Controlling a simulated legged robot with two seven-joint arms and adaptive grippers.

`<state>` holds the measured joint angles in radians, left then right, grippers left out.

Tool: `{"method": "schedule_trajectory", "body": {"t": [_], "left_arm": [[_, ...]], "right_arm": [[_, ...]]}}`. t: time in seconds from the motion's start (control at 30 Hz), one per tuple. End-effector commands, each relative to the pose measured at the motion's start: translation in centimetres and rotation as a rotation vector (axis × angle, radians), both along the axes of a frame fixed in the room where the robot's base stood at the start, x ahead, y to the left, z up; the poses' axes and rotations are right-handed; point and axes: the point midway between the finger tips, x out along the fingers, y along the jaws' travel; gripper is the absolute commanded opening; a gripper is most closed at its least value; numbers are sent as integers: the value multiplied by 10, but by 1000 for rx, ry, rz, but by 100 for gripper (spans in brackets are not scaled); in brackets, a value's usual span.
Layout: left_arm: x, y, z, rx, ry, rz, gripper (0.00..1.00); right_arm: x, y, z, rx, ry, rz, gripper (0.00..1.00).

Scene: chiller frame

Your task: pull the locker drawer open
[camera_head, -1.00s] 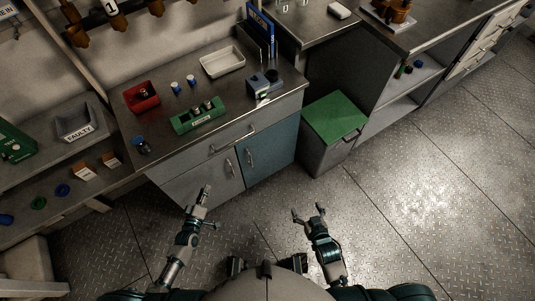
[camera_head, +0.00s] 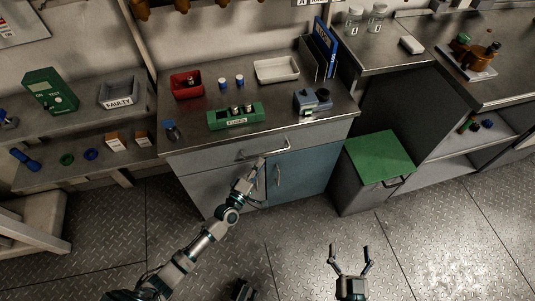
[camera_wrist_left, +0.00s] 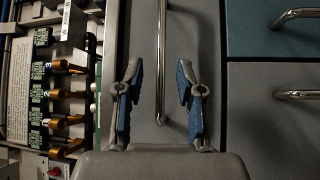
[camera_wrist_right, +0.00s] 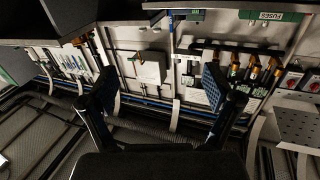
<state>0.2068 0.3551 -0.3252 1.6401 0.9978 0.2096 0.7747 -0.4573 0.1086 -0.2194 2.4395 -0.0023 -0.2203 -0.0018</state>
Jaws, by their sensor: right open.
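The locker drawer (camera_head: 215,159) is the wide grey front below the worktop. It looks shut, with a silver bar handle (camera_head: 275,150). In the left wrist view the handle (camera_wrist_left: 161,40) runs upright between the two fingers. My left gripper (camera_head: 258,168) is in front of the drawer near the handle. In its wrist view my left gripper (camera_wrist_left: 160,75) is open, one blue-padded finger on each side of the bar, with no visible grip on it. My right gripper (camera_head: 351,255) is open and empty over the floor, away from the locker.
Below the drawer are a grey door and a blue door (camera_head: 305,172) with handles. A green-lidded bin (camera_head: 379,158) stands right of the locker. The worktop holds a green fuse holder (camera_head: 235,117), a red bin (camera_head: 187,85) and a white tray (camera_head: 277,69). The floor in front is clear.

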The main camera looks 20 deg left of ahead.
Motion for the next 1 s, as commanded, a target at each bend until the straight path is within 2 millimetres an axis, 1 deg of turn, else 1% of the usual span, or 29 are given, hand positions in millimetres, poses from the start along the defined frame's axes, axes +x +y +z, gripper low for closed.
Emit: {"method": "schedule_trajectory", "body": {"t": [0.03,0.1,0.2,0.3,0.43,0.67,0.7,0.77,0.8,0.83,1.0], "left_arm": [[11,0,0,0,-1,2,37],[24,-2,1,-1,-1,1,37],[38,-6,3,-1,0,1,37],[48,-9,5,3,0,1,37],[53,-12,7,5,0,1,37],[54,-12,7,5,0,1,37],[54,-11,7,4,0,1,32],[54,-11,7,3,0,1,17],[54,-11,7,3,0,1,7],[54,-10,7,2,1,0,0],[54,-8,6,2,0,3,0]], "right_arm": [[0,2,1,6,-22,0,89],[0,4,6,15,-54,0,89],[1,4,12,28,-95,1,89],[0,2,17,40,-125,0,89],[0,1,20,47,-143,0,89],[1,1,20,45,-145,0,89],[1,2,20,44,-144,-1,89],[2,2,20,46,-144,-1,89],[2,2,20,45,-143,-1,89],[2,2,20,45,-143,-1,89],[2,2,20,45,-143,-1,89]]}}
